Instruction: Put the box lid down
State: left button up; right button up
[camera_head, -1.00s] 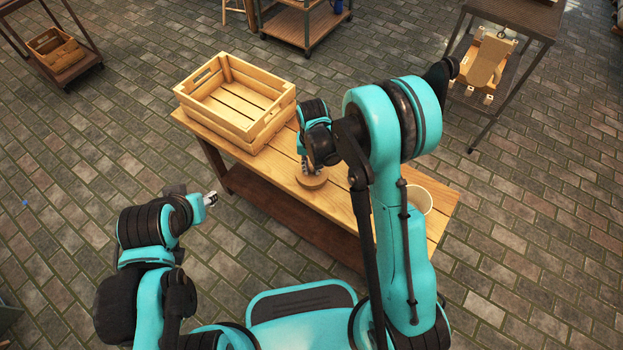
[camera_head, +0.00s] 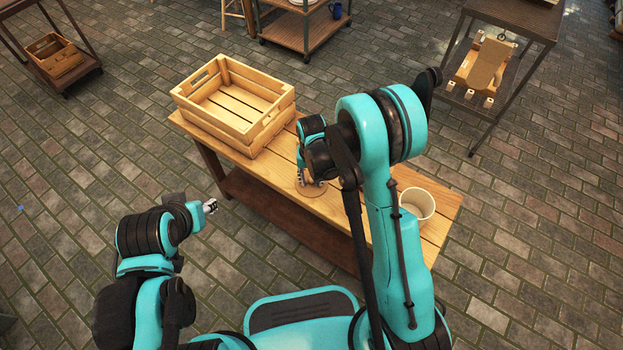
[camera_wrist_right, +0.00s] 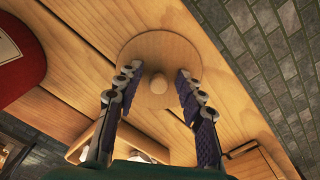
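The box lid is a round wooden disc (camera_head: 314,191) lying flat on the wooden table, partly hidden by my right arm. In the right wrist view the lid (camera_wrist_right: 158,52) shows from above with its round knob (camera_wrist_right: 158,83) in the middle. My right gripper (camera_wrist_right: 147,88) is open, with one finger on each side of the knob and gaps between. In the head view the right gripper (camera_head: 311,177) is just over the lid. My left gripper (camera_head: 211,206) hangs off the table's front side, empty; its fingers are too small to judge.
A wooden crate (camera_head: 186,101) stands on the left of the table (camera_head: 282,177). A red object (camera_wrist_right: 18,58) shows at the left of the wrist view. Shelved tables stand farther back.

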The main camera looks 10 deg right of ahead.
jog(key=s+d+r+t+p, duration=0.1)
jog(key=s+d+r+p, duration=0.15)
jog(key=r, duration=0.95)
jog(key=s+d+r+t+p, duration=0.1)
jog(key=s+r+t+p, duration=0.15)
jog(key=r, duration=0.95)
jog(key=s+d+r+n+t, duration=0.1)
jog(key=s+d+r+t, duration=0.1)
jog(key=s, duration=0.4)
jog(key=s+d+r+n+t, duration=0.1)
jog(key=s+r, duration=0.2)
jog(key=s, duration=0.3)
jog(key=shift+d+r+t, duration=0.3)
jog(key=shift+d+t, duration=0.05)
